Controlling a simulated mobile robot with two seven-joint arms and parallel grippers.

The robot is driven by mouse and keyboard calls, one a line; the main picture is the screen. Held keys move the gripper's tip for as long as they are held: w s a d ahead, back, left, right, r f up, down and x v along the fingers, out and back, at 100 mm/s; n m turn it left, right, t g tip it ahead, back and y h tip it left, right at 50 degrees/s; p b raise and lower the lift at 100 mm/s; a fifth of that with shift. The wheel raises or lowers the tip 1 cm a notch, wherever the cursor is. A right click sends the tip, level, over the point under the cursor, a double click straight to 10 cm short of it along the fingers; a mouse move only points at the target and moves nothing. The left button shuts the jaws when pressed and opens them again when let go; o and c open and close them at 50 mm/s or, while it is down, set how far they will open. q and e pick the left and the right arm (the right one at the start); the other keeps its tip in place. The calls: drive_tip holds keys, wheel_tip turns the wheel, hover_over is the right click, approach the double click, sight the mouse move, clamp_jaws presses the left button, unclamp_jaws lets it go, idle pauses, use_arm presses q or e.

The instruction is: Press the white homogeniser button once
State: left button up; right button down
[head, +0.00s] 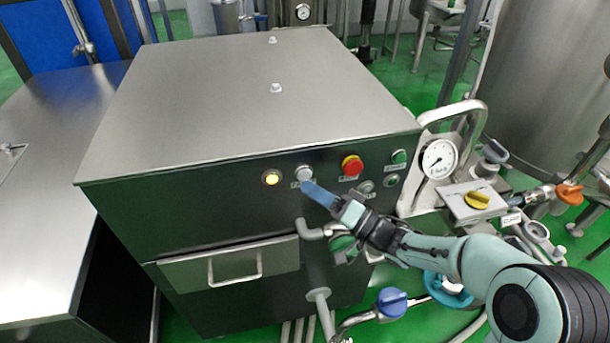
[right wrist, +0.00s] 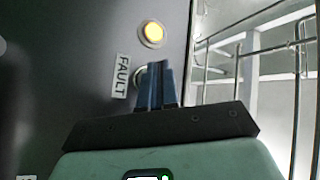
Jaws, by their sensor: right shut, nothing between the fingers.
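The white button (head: 304,173) is on the dark front panel of the steel machine (head: 250,95), between a lit yellow lamp (head: 272,178) and a red button. My right gripper (head: 309,187) is shut and empty, its blue fingers pointing at the panel, with the tips just below the white button in the head view. In the right wrist view the fingertips (right wrist: 157,68) cover most of a round pale-rimmed button (right wrist: 138,77) beside a "FAULT" label (right wrist: 121,76). I cannot tell whether the tips touch it. My left gripper is out of view.
Pipes and a drawer handle (head: 235,268) protrude below the panel.

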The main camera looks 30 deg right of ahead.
drive_tip(key=shift+w+d, duration=0.1)
drive_tip(key=shift+w, duration=0.35)
drive_tip(key=shift+w+d+p, duration=0.1)
drive_tip(key=shift+w+p, duration=0.2)
drive_tip(key=shift+w, duration=0.1)
idle(0.7)
idle(0.4)
drive_tip(key=shift+s+a, duration=0.2)
drive_tip(key=shift+s, duration=0.65)
drive_tip(key=s, duration=0.2)
drive_tip(key=s+a, duration=0.1)
drive_tip(key=s, duration=0.2)
drive_tip(key=shift+a+p, duration=0.1)
drive_tip(key=shift+p, duration=0.25)
idle(0.4)
